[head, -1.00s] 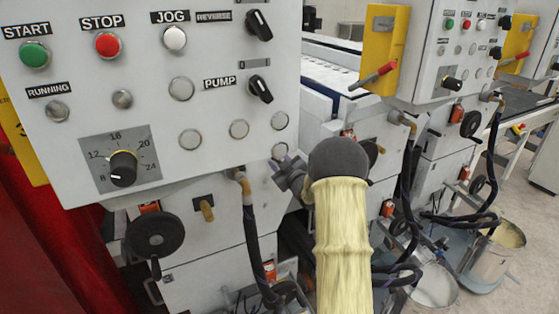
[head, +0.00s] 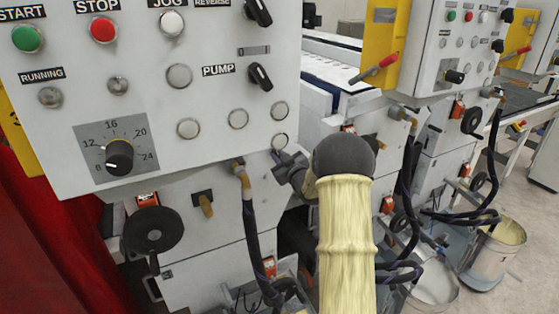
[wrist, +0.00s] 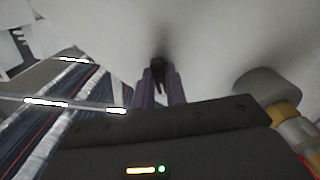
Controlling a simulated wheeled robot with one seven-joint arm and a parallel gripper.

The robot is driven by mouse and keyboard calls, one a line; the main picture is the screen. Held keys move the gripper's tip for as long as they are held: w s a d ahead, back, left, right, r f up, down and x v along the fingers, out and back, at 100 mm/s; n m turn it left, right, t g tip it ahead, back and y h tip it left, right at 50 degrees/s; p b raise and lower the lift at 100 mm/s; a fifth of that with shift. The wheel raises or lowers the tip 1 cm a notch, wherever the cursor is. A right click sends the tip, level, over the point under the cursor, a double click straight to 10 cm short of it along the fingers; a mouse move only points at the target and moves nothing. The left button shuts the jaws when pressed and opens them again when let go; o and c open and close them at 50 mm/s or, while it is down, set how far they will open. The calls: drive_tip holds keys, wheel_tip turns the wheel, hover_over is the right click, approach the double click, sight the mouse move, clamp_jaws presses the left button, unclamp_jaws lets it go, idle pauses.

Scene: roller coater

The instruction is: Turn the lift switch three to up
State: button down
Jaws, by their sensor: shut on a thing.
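In the wrist view, the two purple fingers of my gripper (wrist: 162,88) are closed around a small black switch handle (wrist: 158,72) in front of a pale machine face. Its lower part is hidden between the fingers, and I cannot read which switch position it is in. No label shows there.
A black handwheel (head: 153,230) and a hanging hose (head: 250,220) are left of my arm. More hoses, a bucket (head: 495,250) and a second panel (head: 450,50) stand to the right. In the wrist view, a grey cylinder (wrist: 270,90) is close on the right.

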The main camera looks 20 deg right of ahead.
drive_tip(key=m+b, duration=0.2)
drive_tip(key=m, duration=0.3)
drive_tip(key=shift+b, duration=0.35)
drive_tip(key=m, duration=0.5)
drive_tip(key=shift+r, duration=0.1)
drive_tip(key=c, duration=1.4)
unclamp_jaws()
drive_tip(key=shift+c, duration=0.2)
